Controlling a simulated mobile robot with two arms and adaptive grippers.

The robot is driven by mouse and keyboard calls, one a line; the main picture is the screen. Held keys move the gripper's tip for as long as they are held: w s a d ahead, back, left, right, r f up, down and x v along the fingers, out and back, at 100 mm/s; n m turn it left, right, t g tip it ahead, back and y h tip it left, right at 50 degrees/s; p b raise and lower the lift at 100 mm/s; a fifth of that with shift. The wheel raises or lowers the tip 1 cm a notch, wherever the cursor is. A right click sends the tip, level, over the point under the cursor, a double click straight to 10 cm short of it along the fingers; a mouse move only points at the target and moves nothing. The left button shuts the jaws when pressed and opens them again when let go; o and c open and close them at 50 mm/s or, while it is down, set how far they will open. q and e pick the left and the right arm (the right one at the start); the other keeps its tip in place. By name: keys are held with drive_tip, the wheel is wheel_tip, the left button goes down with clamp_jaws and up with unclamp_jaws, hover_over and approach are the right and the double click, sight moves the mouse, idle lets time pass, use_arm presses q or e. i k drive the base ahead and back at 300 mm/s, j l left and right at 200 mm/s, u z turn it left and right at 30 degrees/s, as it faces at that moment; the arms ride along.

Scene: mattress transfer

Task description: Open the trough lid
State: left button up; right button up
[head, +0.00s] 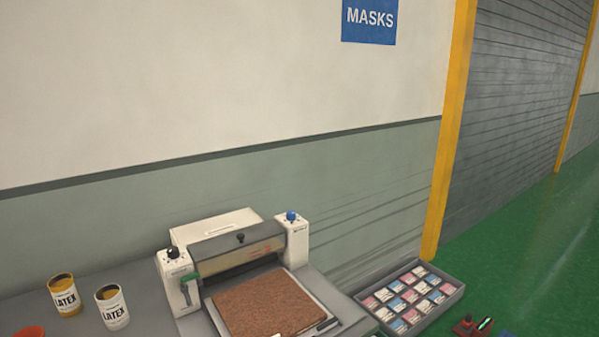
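A machine (297,243) with white end housings stands on a grey bench against the wall. A dark grey lid-like cover (215,246) with a small black knob (240,238) spans between the housings and appears shut; I cannot see inside it. A yellowish panel (245,258) sits below its front edge. The left housing has a black knob (173,252) and a green lever (191,279); the right one has a blue knob (291,216). A brown textured slab (265,302) lies on the bed in front. Neither of my grippers shows in this view.
Two latex cans (65,297) (112,309) stand on the bench at left, with an orange-red object (30,332) at the edge. A grey tray (447,299) of coloured packets is at right. A yellow post (449,130) edges the shutter.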

sight(204, 250)
drive_tip(key=k+j+z, duration=0.1)
drive_tip(key=j+z, duration=0.25)
drive_tip(key=k+j+z, duration=0.15)
drive_tip(key=j+z, duration=0.25)
drive_tip(key=k+j+z, duration=0.15)
drive_tip(key=j+z, duration=0.2)
